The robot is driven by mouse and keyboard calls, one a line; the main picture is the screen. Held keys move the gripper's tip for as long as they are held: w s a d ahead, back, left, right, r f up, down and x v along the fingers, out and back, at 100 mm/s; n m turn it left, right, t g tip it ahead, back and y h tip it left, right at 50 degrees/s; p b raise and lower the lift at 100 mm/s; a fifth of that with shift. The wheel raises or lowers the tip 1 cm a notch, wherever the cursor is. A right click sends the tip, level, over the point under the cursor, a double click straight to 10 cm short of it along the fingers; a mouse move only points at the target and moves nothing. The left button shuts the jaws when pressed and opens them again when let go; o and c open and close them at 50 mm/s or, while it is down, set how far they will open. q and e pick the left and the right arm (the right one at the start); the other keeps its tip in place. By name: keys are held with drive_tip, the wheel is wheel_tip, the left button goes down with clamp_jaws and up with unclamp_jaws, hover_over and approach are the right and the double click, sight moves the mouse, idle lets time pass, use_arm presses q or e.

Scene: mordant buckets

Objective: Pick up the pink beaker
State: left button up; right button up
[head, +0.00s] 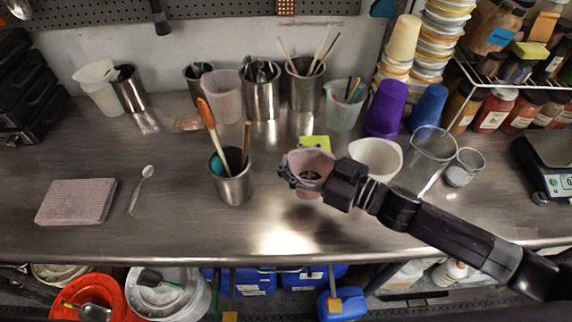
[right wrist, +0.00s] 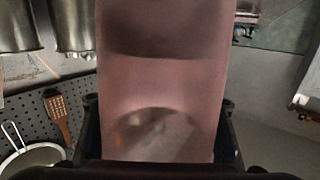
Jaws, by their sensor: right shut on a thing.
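The pink beaker (head: 309,162) is a translucent pink cup near the middle of the steel bench in the head view. My right gripper (head: 314,183) reaches in from the right and is shut around the beaker's side. In the right wrist view the pink beaker (right wrist: 160,75) fills the middle, between the dark fingers of my right gripper (right wrist: 160,140). I cannot tell whether the beaker's base touches the bench. My left gripper is in neither view.
A steel pot with utensils (head: 232,182) stands left of the beaker. A white bowl (head: 376,157), a clear beaker (head: 428,158) and a yellow-green sponge (head: 314,142) are close by. The bench (head: 300,235) is clear in front. A folded cloth (head: 76,202) and spoon (head: 141,190) lie left.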

wheel_tip(320, 180, up, 13)
drive_tip(key=shift+r, duration=0.1)
drive_tip(key=shift+c, duration=0.2)
idle(0.5)
idle(0.5)
drive_tip(key=shift+f+b, duration=0.9)
drive_tip(key=shift+f, duration=0.6)
drive_tip(key=shift+f, duration=0.3)
drive_tip(key=shift+f+b, duration=0.7)
drive_tip(key=shift+f, duration=0.05)
drive_tip(key=shift+f, duration=0.35)
drive_tip(key=shift+f+b, duration=1.55)
drive_tip(key=shift+f, duration=0.6)
drive_tip(key=shift+f, duration=0.35)
